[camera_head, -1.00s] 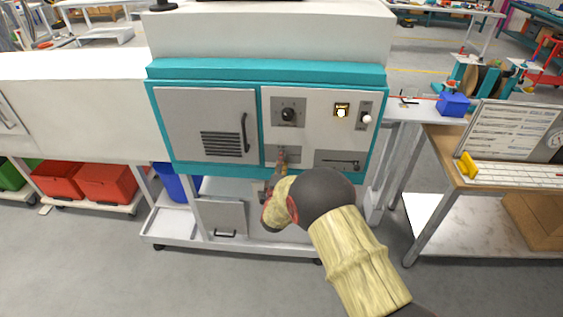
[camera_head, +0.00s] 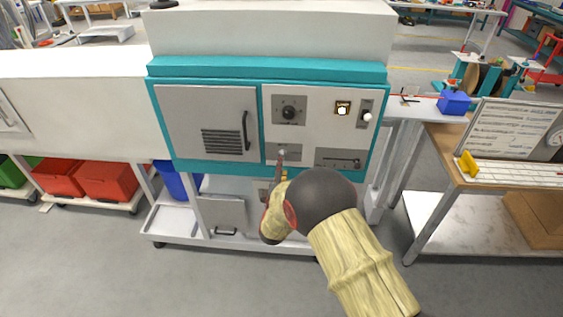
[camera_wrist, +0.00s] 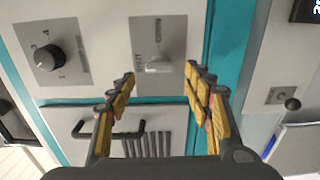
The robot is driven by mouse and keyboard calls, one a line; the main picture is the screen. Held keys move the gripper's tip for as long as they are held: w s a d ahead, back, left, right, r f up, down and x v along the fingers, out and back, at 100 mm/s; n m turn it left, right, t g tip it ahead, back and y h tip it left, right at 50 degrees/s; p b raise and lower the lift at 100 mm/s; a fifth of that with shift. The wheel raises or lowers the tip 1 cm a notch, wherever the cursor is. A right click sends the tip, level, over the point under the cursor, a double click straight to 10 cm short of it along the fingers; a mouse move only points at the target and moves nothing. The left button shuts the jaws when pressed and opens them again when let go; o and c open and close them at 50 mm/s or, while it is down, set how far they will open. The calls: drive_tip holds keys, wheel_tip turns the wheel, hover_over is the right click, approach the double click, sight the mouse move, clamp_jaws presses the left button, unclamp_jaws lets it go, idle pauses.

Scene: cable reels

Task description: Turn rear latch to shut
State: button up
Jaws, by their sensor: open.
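The machine front carries a small grey plate (camera_head: 294,152) below the dial, with a small pale latch handle (camera_wrist: 158,65) on it. I cannot tell for certain that this is the rear latch. My gripper (camera_head: 281,170) is in front of the plate's lower edge in the head view. In the wrist view my gripper (camera_wrist: 161,76) is open, its yellow-padded fingers spread on either side of the handle's line of sight. Nothing is between the fingers, and they look short of the handle.
A black dial (camera_head: 289,113) sits above the plate, and a vented door (camera_head: 207,125) with a black handle is to the left. A slider plate (camera_head: 340,160), lit button (camera_head: 342,109) and white-knobbed lever (camera_head: 367,117) are to the right. A wooden desk (camera_head: 450,165) stands further right.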

drive_tip(key=s, duration=0.7)
drive_tip(key=shift+a, duration=0.1)
